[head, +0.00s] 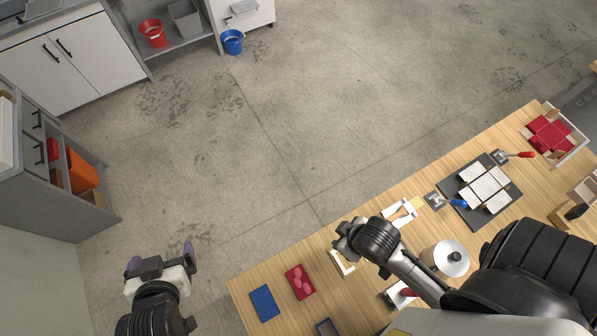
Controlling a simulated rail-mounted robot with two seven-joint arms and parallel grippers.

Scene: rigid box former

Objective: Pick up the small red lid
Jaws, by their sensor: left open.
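A small red rectangular piece (300,282) with rounded shapes on it lies near the table's left end. It may be the small red lid, but I cannot tell for sure. My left gripper (160,256) is open and empty over the floor, left of the table and well apart from the red piece. My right gripper (347,240) is over the table, up and to the right of the red piece. Its fingers are too small and turned away to tell whether they are open.
A blue flat piece (264,303) lies left of the red one. Cream frames (400,213), a dark fixture with white panels (485,190), clamps and a round metal part (450,259) stand rightward. A tray (573,156) holds red panels. Open floor (250,150) lies beyond the table.

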